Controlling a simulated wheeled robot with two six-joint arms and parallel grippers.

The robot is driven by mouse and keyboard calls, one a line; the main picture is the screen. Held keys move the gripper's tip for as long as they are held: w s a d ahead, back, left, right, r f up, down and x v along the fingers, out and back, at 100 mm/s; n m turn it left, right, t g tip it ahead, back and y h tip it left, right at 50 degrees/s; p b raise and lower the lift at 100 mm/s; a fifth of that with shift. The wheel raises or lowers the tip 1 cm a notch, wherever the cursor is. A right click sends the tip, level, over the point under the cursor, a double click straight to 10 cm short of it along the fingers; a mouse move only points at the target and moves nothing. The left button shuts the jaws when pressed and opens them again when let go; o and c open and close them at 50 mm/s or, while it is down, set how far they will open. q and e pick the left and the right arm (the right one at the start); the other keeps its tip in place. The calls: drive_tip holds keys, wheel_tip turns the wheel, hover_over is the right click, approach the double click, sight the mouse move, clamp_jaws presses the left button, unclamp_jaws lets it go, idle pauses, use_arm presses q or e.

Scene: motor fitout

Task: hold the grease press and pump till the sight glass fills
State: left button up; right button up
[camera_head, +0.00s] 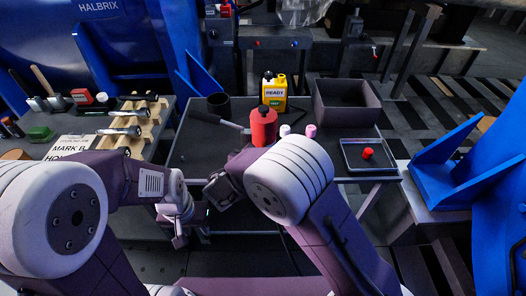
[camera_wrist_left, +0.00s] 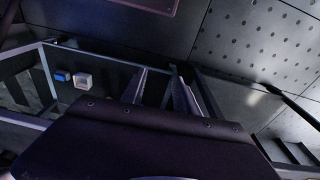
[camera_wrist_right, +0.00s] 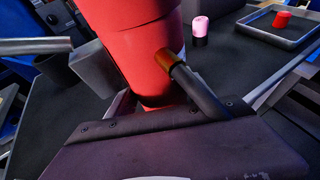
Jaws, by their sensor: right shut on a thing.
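The red grease press (camera_head: 263,128) stands upright in appearance above the grey table, with a black cap and a grey lever (camera_head: 234,126) reaching out to its left. In the right wrist view its red body (camera_wrist_right: 140,60) fills the middle, with a brass fitting and a black hose. My right gripper (camera_wrist_right: 150,108) is shut on the lower body; its fingertips are mostly hidden, and my arm covers it in the head view. My left gripper (camera_head: 180,238) is low in front of the table, away from the press. Its fingers (camera_wrist_left: 160,90) are apart and empty. I cannot make out the sight glass.
A yellow jug (camera_head: 273,92), a dark cup (camera_head: 218,104) and a dark open bin (camera_head: 346,104) stand at the table's back. A shallow tray (camera_head: 386,167) holds a red cap (camera_head: 368,153). A wooden rack (camera_head: 150,128) with tools is left.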

clamp_jaws()
